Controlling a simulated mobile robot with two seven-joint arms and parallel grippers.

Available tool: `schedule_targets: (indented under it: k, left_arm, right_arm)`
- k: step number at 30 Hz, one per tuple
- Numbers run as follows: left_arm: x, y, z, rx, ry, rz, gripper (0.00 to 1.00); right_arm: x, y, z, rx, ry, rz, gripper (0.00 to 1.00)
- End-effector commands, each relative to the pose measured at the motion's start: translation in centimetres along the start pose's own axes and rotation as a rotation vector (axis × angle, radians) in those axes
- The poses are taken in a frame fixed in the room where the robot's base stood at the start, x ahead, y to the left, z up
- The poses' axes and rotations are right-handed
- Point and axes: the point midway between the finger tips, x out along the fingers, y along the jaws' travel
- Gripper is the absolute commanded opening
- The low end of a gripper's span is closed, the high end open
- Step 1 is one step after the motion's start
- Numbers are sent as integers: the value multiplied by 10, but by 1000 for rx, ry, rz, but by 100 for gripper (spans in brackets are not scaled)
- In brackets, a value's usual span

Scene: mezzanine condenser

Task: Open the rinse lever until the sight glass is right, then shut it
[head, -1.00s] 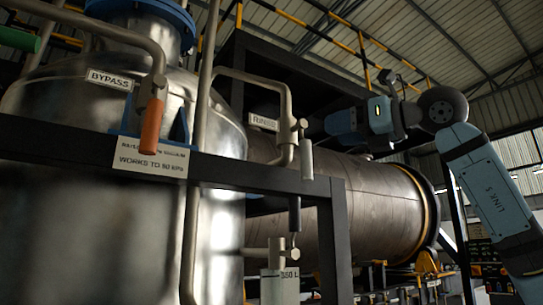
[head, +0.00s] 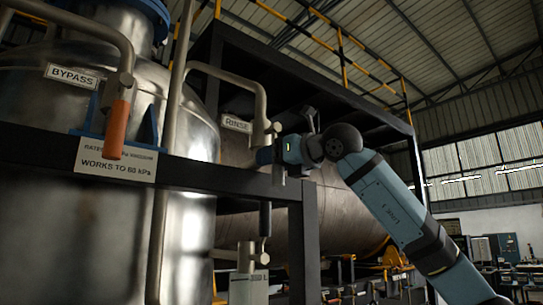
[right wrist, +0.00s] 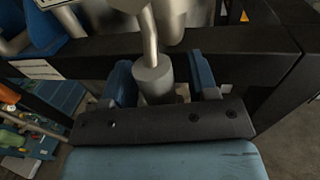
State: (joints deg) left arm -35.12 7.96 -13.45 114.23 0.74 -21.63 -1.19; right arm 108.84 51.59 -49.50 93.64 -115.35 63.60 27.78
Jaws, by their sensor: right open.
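The RINSE label (head: 236,124) hangs on a bent pipe in the head view. Below the pipe's valve, the grey rinse lever (head: 278,172) points down. My right gripper (head: 265,157) is at the lever. In the right wrist view, the lever's grey round handle (right wrist: 153,82) stands between the two blue fingers of my right gripper (right wrist: 163,78), which are open around it. Below the lever a narrow dark tube (head: 265,219) hangs in front of the black frame. I cannot tell whether it is the sight glass, or read any level. My left gripper is not in view.
The orange-handled BYPASS lever (head: 117,128) hangs to the left, in front of the steel tank (head: 75,235). A black frame bar (head: 225,180) runs behind and below the rinse lever, with a post (head: 303,245) at right. A brown cylinder (head: 345,205) lies behind.

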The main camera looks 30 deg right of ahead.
Motion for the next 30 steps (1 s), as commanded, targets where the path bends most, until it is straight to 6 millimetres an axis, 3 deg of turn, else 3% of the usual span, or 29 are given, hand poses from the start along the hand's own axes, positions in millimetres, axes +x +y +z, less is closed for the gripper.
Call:
schedule_targets:
  k: [11,18,30]
  left_arm:
    - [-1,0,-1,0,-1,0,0]
    - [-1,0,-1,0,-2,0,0]
    - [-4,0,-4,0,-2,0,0]
  right_arm:
    - [7,0,0,0,-1,1,54]
    - [7,0,0,0,-1,1,1]
    - [6,-4,1,-49,10,0,0]
